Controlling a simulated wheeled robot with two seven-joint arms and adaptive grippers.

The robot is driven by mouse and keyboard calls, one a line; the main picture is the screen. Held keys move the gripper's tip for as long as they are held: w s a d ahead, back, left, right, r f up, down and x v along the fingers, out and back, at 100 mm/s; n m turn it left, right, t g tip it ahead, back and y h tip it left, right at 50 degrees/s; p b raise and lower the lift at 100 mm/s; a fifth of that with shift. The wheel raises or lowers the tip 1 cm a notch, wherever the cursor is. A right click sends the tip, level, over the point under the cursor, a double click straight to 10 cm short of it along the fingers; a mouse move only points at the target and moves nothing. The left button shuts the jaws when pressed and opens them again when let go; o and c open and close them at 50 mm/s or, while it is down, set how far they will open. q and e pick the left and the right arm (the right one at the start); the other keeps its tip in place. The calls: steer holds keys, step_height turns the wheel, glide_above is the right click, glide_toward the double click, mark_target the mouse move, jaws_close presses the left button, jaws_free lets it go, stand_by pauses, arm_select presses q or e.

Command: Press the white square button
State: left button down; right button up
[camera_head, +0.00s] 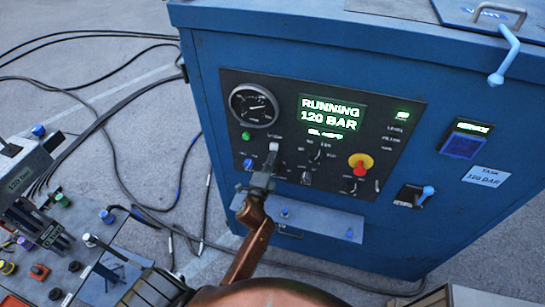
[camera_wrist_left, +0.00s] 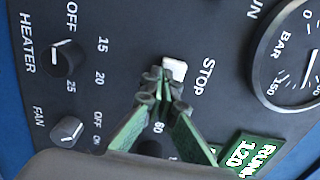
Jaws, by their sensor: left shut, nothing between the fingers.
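The white square button (camera_head: 274,146) is on the dark control panel of the blue cabinet, below the round gauge. In the left wrist view the white button (camera_wrist_left: 175,69) sits beside the word STOP. My left gripper (camera_head: 268,164) is shut and empty, in front of the panel at the button. In the left wrist view its closed fingertips (camera_wrist_left: 163,84) cover part of the button's lower left edge. I cannot tell whether they touch it. My right gripper is not in view.
The panel carries a lit green display (camera_head: 331,117) reading RUNNING 120 BAR, a gauge (camera_head: 254,106), and a red knob on yellow (camera_head: 360,163). A heater knob (camera_wrist_left: 66,57) and a fan knob (camera_wrist_left: 66,130) are nearby. Black cables (camera_head: 118,103) lie on the floor at left.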

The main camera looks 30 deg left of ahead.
arm_select(q)
steer(key=b+v, duration=0.1)
steer(key=v, duration=1.1)
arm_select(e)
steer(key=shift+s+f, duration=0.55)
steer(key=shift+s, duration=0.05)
arm_select(q)
steer(key=shift+s+d+r, duration=0.15)
steer(key=shift+s+r, duration=0.05)
steer(key=shift+s, duration=0.05)
